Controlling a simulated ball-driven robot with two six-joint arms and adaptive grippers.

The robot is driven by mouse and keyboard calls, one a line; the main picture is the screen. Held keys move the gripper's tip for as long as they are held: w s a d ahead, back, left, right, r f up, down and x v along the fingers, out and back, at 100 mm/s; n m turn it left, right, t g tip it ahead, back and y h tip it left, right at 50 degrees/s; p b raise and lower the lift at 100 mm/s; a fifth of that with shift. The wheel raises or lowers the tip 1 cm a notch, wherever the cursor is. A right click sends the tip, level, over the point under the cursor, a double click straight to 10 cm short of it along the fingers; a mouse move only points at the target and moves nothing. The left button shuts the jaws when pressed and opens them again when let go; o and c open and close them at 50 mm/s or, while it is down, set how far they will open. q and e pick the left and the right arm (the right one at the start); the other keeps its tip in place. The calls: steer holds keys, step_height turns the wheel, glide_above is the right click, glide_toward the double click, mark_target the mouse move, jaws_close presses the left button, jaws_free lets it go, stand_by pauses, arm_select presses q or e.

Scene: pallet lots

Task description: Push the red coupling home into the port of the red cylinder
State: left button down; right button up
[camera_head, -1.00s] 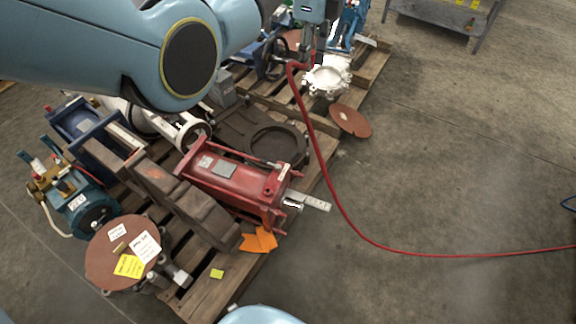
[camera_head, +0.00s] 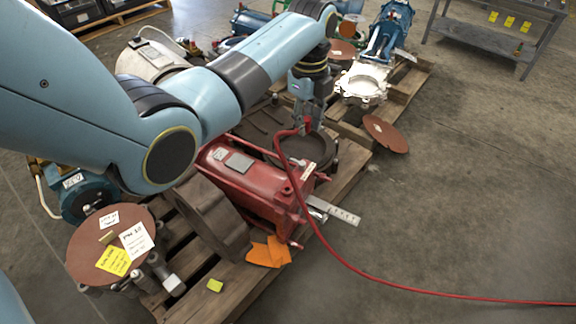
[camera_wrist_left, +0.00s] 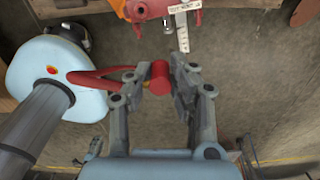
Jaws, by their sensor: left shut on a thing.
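The red cylinder (camera_head: 240,180) lies on its side on the near pallet in the head view. Its orange-red end shows at the top edge of the wrist view (camera_wrist_left: 150,8). My left gripper (camera_head: 308,126) hangs above and just behind the cylinder's right end. It is shut on the red coupling (camera_wrist_left: 160,80), which sits between the two fingers in the wrist view. The coupling is apart from the cylinder. A red hose (camera_head: 300,200) trails from it down to the floor. I cannot clearly make out the port. My right gripper is not in view.
A steel rule (camera_head: 335,211) sticks out beside the cylinder's end. Orange tags (camera_head: 268,252) lie on the pallet in front. A brown-red disc (camera_head: 386,133) and a white flanged part (camera_head: 362,84) are at the far pallet. The floor to the right is clear except for the hose.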

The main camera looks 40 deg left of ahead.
arm_select(q)
steer(key=s+a+f+b, duration=0.1)
steer(key=f+b, duration=0.2)
steer(key=f, duration=0.3)
steer(key=s+a+f+m+b, duration=0.1)
steer(key=s+f+b, duration=0.1)
steer(key=f, duration=0.5)
steer(key=shift+s+a+b, duration=0.25)
steer(key=shift+a+b, duration=0.1)
steer(key=shift+b, duration=0.45)
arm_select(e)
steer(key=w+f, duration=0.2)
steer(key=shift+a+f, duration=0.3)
arm_select(q)
steer(key=shift+f, duration=0.2)
